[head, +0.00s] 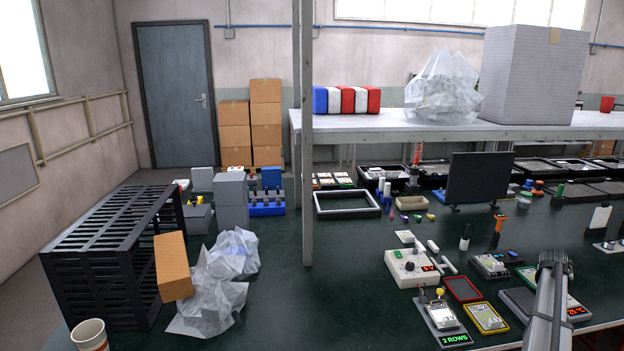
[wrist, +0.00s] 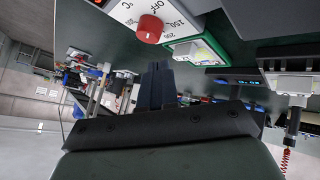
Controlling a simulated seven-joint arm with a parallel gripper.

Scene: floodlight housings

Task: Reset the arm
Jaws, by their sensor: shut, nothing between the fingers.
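My gripper (head: 554,262) is at the lower right of the head view, above the dark green bench top (head: 350,300).
A dark upright screen (head: 490,178) stands farther back. A grey post (head: 306,130) rises mid-bench. Bare bench lies left of the devices.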

